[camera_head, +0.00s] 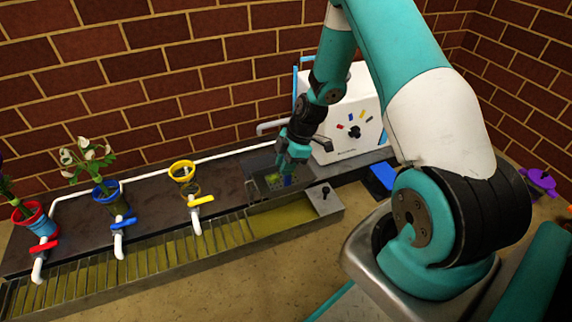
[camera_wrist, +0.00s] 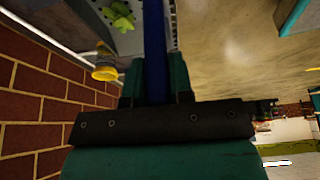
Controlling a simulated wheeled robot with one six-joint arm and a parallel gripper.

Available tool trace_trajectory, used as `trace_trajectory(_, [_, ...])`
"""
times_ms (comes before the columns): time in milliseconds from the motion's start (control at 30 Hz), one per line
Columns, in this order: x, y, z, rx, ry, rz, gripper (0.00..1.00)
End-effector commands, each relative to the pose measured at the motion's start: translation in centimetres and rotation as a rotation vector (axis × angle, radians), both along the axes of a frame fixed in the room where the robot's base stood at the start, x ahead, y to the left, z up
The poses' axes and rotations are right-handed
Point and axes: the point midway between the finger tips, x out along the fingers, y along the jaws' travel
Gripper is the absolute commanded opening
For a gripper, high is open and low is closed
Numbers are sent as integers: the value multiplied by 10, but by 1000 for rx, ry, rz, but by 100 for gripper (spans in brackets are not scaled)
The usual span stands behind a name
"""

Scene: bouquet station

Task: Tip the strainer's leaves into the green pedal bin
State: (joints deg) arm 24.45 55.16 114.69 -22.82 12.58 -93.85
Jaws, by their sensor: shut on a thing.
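My gripper (camera_head: 289,160) hangs over the right part of the dark bench. It is shut on a blue handle, seen between the two teal fingers in the wrist view (camera_wrist: 154,80). The handle appears to belong to the strainer (camera_wrist: 154,45), whose grey body is only partly in view. Yellow-green leaves (camera_head: 272,179) show beside the gripper, and also at the top of the wrist view (camera_wrist: 118,16). I cannot tell whether the strainer touches the surface below. I cannot make out the green pedal bin in either view.
A white machine (camera_head: 345,115) stands close behind and right of the gripper. A yellow ring holder (camera_head: 182,171), blue pot (camera_head: 107,196) and red pot (camera_head: 28,215) line the bench at left. White taps with coloured handles stand over a slatted trough (camera_head: 130,265). A brick wall runs behind.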

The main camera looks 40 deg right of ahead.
Motion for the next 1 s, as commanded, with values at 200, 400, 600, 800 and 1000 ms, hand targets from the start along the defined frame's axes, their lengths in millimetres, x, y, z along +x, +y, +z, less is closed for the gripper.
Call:
trace_trajectory(200, [0, 0, 17, 0, 0, 0, 0])
trace_trajectory(400, [0, 0, 30, 0, 0, 0, 0])
trace_trajectory(600, [0, 0, 42, 0, 0, 0, 0])
trace_trajectory(800, [0, 0, 55, 0, 0, 0, 0])
trace_trajectory(1000, [0, 0, 61, 0, 0, 0, 0])
